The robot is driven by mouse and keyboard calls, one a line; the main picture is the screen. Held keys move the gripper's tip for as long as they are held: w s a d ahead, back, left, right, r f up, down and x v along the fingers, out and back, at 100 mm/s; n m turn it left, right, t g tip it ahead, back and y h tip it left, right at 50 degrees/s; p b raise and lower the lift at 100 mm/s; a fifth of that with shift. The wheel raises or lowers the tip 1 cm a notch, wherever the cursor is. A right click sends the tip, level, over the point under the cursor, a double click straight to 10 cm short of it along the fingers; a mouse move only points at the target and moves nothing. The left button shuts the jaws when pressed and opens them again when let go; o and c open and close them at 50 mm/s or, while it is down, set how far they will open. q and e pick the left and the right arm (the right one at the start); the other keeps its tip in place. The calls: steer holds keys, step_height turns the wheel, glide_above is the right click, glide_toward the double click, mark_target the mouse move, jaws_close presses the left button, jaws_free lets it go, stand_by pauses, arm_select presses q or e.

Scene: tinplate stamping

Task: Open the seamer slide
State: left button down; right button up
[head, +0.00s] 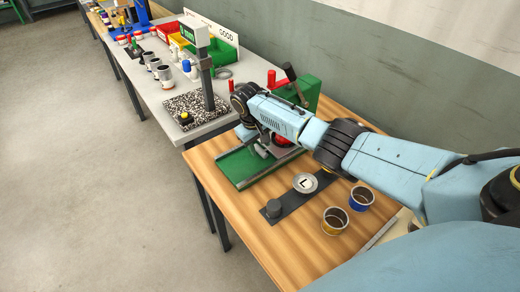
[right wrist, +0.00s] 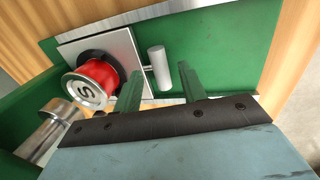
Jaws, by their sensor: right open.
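The seamer is a green machine (head: 310,90) on the wooden table, with a green base (head: 240,165) in front. In the right wrist view, its slide has a square metal plate (right wrist: 126,44) bearing a red can (right wrist: 100,72) with a silver lid marked S. A short metal cylinder handle (right wrist: 159,68) stands at the plate's edge. My right gripper (right wrist: 158,74) is open, its two green fingers pointing at the handle, one to each side; I cannot tell if they touch it. In the head view my right arm hides much of the seamer. My left gripper is out of view.
A dark strip (head: 290,200) with a knob (head: 273,208) and a lid marked L (head: 305,183) lies in front of the seamer. A yellow can (head: 335,220) and a blue can (head: 361,197) stand nearby. A grey table (head: 150,90) with a scale stand adjoins behind.

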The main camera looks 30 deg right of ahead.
steer(key=shift+d+f, duration=0.15)
steer(key=shift+f, duration=0.75)
jaws_close()
